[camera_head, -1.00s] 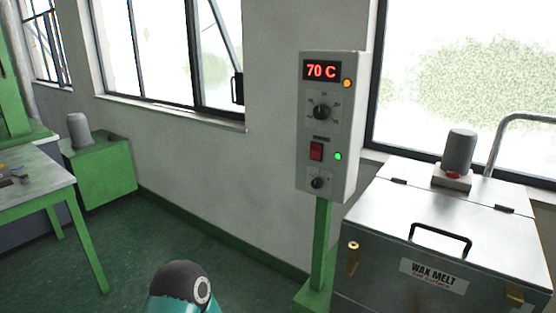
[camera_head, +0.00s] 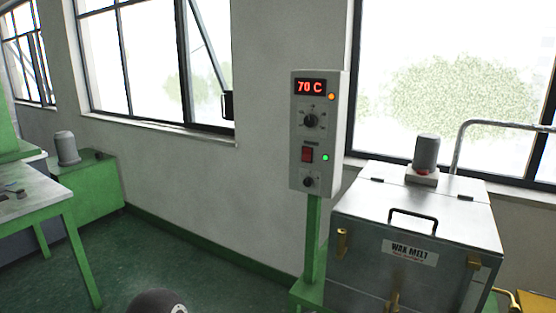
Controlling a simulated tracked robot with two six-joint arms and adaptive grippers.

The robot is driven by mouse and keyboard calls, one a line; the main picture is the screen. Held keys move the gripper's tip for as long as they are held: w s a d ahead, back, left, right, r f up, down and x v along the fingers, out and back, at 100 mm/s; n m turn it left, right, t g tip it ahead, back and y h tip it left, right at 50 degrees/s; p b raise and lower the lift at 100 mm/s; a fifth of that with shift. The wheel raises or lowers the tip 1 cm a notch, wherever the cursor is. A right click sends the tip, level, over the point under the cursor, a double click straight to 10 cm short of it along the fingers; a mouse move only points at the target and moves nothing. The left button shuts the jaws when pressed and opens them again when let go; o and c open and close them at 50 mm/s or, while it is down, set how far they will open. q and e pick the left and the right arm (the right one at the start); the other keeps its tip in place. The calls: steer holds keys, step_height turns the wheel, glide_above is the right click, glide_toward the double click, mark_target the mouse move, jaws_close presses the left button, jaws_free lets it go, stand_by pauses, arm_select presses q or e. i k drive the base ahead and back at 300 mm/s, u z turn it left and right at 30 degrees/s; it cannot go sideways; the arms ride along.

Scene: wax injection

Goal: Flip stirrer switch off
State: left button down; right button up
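The control box (camera_head: 317,122) stands on a green post in the middle right of the head view. Its red display (camera_head: 311,87) reads 70 C, with an orange lamp lit beside it. A dial (camera_head: 311,121) sits below the display. A red rocker switch (camera_head: 307,155) sits under the dial, with a lit green lamp (camera_head: 325,157) to its right. A small knob (camera_head: 308,182) is at the bottom. Which way the rocker is tipped is too small to tell.
The metal wax melt tank (camera_head: 410,240) stands right of the post, with a grey motor (camera_head: 426,153) on its lid. A green table (camera_head: 35,208) and a green cabinet (camera_head: 97,185) are at the left. The green floor (camera_head: 200,265) before the box looks clear.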

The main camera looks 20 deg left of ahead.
mark_target(307, 156)
steer(key=z, duration=0.15)
steer(key=i, duration=0.9)
steer(key=u, duration=0.05)
